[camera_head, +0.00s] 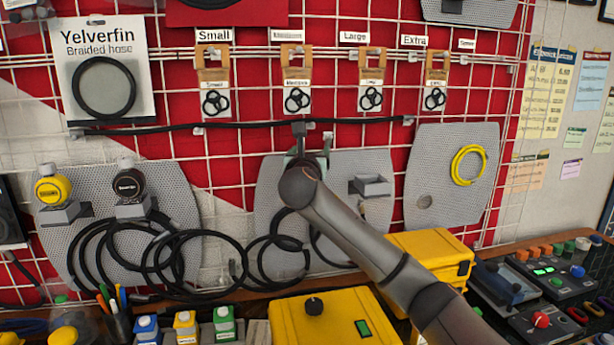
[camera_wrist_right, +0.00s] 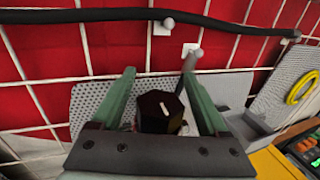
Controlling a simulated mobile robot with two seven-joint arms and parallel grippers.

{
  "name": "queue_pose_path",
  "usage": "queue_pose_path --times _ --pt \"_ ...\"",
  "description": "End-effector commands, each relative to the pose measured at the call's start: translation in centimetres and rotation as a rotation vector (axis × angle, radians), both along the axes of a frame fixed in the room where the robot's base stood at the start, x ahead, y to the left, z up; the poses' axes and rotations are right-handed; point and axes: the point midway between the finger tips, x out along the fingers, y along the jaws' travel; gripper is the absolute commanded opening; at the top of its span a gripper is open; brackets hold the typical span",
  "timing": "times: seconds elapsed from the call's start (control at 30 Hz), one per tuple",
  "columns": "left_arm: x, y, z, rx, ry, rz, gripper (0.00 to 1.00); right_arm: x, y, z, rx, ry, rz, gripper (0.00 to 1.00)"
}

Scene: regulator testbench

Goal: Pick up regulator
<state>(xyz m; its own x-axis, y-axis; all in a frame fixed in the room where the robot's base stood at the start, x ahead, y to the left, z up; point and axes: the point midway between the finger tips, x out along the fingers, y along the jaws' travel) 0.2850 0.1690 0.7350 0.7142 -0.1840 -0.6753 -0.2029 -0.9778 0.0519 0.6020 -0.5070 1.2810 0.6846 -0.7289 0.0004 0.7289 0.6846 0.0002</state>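In the right wrist view, a dark, many-sided knob-like object (camera_wrist_right: 160,110), which looks like a regulator, sits between the two green fingers of my right gripper (camera_wrist_right: 158,74). The fingers are apart, with some gap beside the object; contact cannot be told. In the head view, my right gripper (camera_head: 300,162) is at the middle grey perforated panel, and my wrist hides most of it and the object there. A yellow regulator (camera_head: 52,187) and a black regulator (camera_head: 130,184) sit in holders on the left panel. My left gripper is not in view.
An empty-looking grey holder (camera_head: 371,186) is right of my wrist. Black hoses (camera_head: 200,262) hang below the panels, and a black hose (camera_head: 240,125) runs across above. A yellow case (camera_head: 335,318) and control boxes (camera_head: 555,275) crowd the bench. A yellow hose coil (camera_head: 468,165) hangs right.

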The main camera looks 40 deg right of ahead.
Motion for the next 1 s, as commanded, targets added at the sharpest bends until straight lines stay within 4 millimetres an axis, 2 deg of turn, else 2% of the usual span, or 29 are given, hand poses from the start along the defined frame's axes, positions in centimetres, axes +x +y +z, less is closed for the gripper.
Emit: queue_pose_path --times 0.07,0.67,1.0 --pt "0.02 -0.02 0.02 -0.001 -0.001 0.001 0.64 -0.01 0.01 0.00 0.000 0.000 0.000 0.67" --pt "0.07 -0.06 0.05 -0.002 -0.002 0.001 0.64 -0.03 0.00 -0.01 -0.001 0.001 -0.001 0.00" --pt "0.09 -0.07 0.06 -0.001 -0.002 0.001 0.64 -0.04 -0.01 -0.03 0.000 0.001 -0.001 0.00"
